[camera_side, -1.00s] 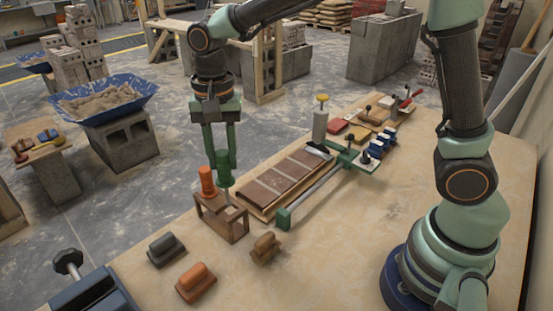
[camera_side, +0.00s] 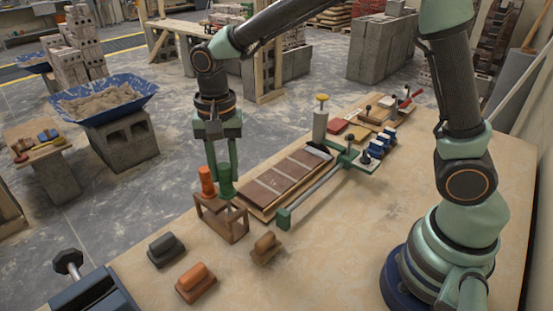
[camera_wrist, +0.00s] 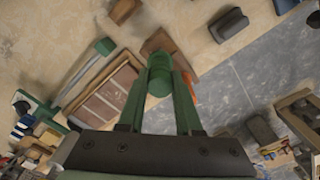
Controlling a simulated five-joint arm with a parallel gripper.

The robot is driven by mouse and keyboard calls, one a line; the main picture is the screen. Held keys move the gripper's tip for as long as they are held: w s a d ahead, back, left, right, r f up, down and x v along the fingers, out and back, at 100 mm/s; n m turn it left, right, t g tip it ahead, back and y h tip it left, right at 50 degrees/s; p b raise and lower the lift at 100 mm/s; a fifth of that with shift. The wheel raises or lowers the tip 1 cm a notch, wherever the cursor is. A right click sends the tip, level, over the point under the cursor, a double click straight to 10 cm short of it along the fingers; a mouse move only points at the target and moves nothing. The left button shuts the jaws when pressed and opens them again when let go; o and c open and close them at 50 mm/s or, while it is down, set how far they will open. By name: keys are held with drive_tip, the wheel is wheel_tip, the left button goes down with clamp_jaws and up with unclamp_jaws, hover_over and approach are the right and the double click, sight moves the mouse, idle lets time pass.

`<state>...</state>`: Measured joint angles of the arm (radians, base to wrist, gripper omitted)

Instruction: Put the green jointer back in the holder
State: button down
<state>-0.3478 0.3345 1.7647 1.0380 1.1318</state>
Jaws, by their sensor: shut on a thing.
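The green jointer (camera_side: 225,181) is upright between the fingers of my gripper (camera_side: 223,168), which is shut on its handle. Its handle sits at the top of the brown wooden holder (camera_side: 222,222), at the right side, with its lower part hidden in or behind the holder. The orange jointer (camera_side: 207,181) stands in the holder at the left, close beside the green one. In the wrist view, the green handle (camera_wrist: 160,78) is between my fingers, over the holder (camera_wrist: 158,42). Whether the green jointer is fully seated I cannot tell.
A grey float (camera_side: 166,250), an orange float (camera_side: 196,282) and a brown float (camera_side: 266,248) lie in front of the holder. A brick board with a green-ended rail (camera_side: 283,218) lies to the right. Open bench lies at the front right.

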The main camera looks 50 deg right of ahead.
sight(226, 184)
drive_tip(key=shift+f, duration=0.1)
drive_tip(key=shift+f, duration=1.3)
drive_tip(key=shift+f, duration=0.6)
drive_tip(key=shift+c, duration=0.2)
unclamp_jaws()
